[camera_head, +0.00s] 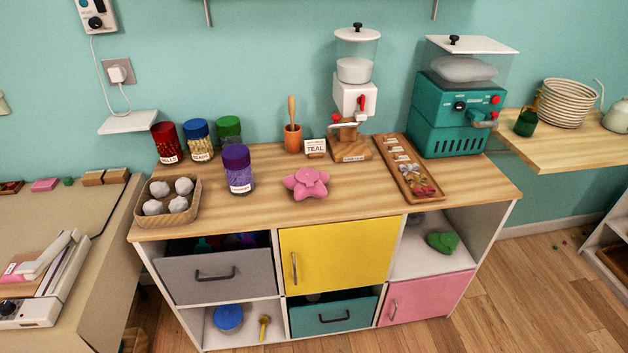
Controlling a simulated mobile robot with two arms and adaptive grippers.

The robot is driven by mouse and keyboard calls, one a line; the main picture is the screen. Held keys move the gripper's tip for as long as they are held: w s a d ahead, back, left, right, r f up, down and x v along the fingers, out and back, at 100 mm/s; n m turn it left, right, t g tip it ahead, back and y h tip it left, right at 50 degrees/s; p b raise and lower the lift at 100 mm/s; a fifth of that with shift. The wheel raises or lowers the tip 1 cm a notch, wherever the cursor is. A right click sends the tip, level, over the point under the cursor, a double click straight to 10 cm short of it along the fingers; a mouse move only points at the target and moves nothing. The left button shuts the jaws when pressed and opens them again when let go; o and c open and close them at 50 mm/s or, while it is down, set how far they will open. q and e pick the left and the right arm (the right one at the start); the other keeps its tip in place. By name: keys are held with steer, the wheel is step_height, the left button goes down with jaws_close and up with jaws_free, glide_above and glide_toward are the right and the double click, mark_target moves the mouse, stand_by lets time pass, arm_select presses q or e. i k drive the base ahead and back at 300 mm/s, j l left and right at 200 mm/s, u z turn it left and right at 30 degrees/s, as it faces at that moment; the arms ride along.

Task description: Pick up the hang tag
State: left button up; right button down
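I cannot pick out a hang tag for certain. A small white card reading TEAL (315,147) stands on the wooden cabinet top (350,205), beside the mortar-like cup. A long wooden tray (392,152) to the right holds several small pieces, some pale and label-like, too small to tell apart. Neither of my grippers shows in the head view.
The cabinet top also holds a basket of whitish balls (179,212), a purple-lidded jar (238,171), a pink star-shaped object (306,183), a white dispenser (355,92) and a teal machine (456,110). Its front middle is mostly clear. The grey drawer (218,284) is partly open.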

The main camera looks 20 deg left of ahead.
mark_target(391, 148)
steer(key=i+l+u, duration=0.2)
steer(key=l+u, duration=0.25)
steer(key=i+l+u, duration=0.15)
steer(key=u, duration=0.3)
steer(key=l, duration=0.1)
